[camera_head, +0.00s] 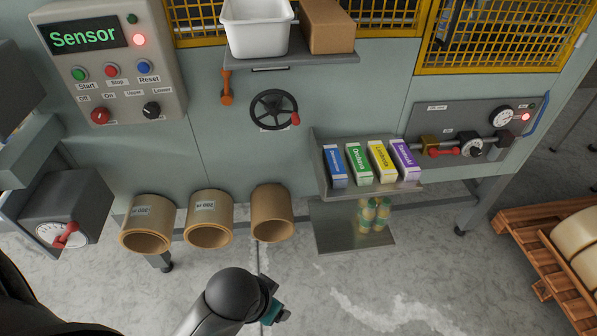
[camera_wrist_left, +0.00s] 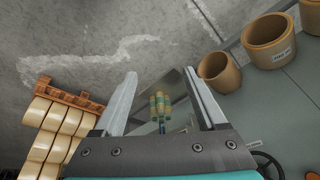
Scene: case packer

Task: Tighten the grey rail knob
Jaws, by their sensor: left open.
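I cannot make out a grey rail knob for certain in either view. The nearest match is a round dark knob with a pale face (camera_head: 472,147) on the pipe fitting of the right-hand panel in the head view; I cannot tell if it is the rail knob. My left gripper (camera_head: 274,312) is low in front of the machine in the head view, mostly hidden behind its own wrist, far from that panel. In the left wrist view the left gripper (camera_wrist_left: 160,74) is open, with its two fingers apart and nothing between them. My right gripper is not in view.
A tilted tray (camera_head: 404,188) holds several coloured cartons, above a lower shelf (camera_head: 345,242) with cans. Cardboard tubes (camera_head: 210,228) project from the machine front. A handwheel (camera_head: 274,108) and a control box (camera_head: 150,75) are above. A loaded pallet (camera_head: 540,262) stands right. The floor between is clear.

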